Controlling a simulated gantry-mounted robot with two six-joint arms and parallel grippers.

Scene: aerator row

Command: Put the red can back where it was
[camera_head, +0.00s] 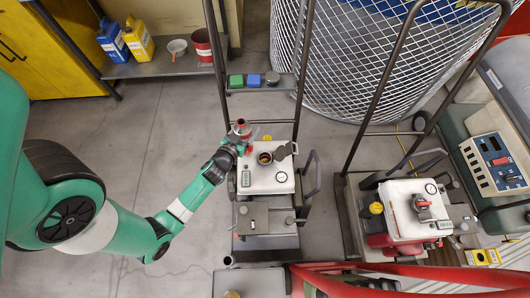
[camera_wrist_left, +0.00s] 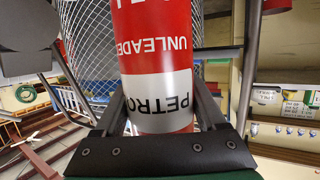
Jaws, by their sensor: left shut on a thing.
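The red can (camera_head: 241,127) is red with a white band and the words "UNLEADED PETROL". It also shows large in the left wrist view (camera_wrist_left: 155,70), where the lettering is upside down. My left gripper (camera_head: 238,141) is shut on the can, with one finger on each side of it. In the head view it holds the can at the upper left edge of the white tank top with an open filler hole. The can's far end is cut off in the left wrist view. My right gripper is not in view.
A shelf (camera_head: 150,70) at the upper left holds a blue jug (camera_head: 112,41), a yellow jug (camera_head: 138,39), a pale bowl (camera_head: 177,46) and a red bucket (camera_head: 203,44). The white tank (camera_head: 268,181) stands between upright handle bars. A second machine (camera_head: 412,212) stands right. Left floor is clear.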

